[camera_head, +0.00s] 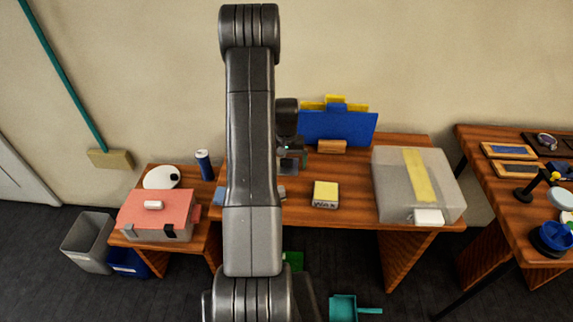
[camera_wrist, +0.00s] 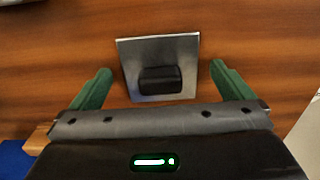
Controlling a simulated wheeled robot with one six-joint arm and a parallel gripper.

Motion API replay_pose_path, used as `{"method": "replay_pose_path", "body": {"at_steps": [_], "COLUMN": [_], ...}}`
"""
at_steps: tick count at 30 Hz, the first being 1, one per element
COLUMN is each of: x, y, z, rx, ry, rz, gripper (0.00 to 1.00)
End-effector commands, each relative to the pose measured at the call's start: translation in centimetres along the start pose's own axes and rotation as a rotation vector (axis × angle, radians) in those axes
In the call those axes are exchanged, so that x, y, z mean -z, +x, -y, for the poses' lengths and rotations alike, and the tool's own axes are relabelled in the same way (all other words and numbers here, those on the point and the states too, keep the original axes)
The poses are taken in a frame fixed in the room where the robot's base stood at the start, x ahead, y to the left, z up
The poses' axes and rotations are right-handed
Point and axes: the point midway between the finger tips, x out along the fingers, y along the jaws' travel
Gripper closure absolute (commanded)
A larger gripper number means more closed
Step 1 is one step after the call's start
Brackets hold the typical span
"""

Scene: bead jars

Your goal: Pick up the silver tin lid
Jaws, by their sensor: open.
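The silver tin lid (camera_wrist: 131,62) is a flat, square metal plate with a dark block-shaped knob (camera_wrist: 160,80) on top. It lies on the brown wood surface in the wrist view. My gripper (camera_wrist: 158,72) is open, with one green finger on each side of the lid and a gap to both edges. The fingers appear empty; their height above the wood is hard to tell. In the head view my gripper (camera_head: 291,157) is over the middle table, and my arm hides much of that area. I cannot make out the lid clearly there.
The middle table (camera_head: 350,208) also holds a blue board (camera_head: 340,128), a wooden block (camera_head: 332,146), a yellow-topped box (camera_head: 326,193) and a large translucent box (camera_head: 390,185). A red-topped box (camera_head: 150,212) stands on the left table. Bare wood surrounds the lid.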

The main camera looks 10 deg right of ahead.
Motion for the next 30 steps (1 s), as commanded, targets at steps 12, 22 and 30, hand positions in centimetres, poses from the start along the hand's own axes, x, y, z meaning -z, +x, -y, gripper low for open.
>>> {"method": "replay_pose_path", "body": {"at_steps": [12, 22, 30], "x": [0.0, 0.1, 0.1], "y": [0.0, -0.8, -5.5], "z": [0.0, 0.0, 0.0], "rx": [0.0, 0.0, 0.0], "ry": [0.0, 0.0, 0.0], "rz": [0.0, -0.001, -0.004], "gripper": [0.47, 0.47, 0.47]}}
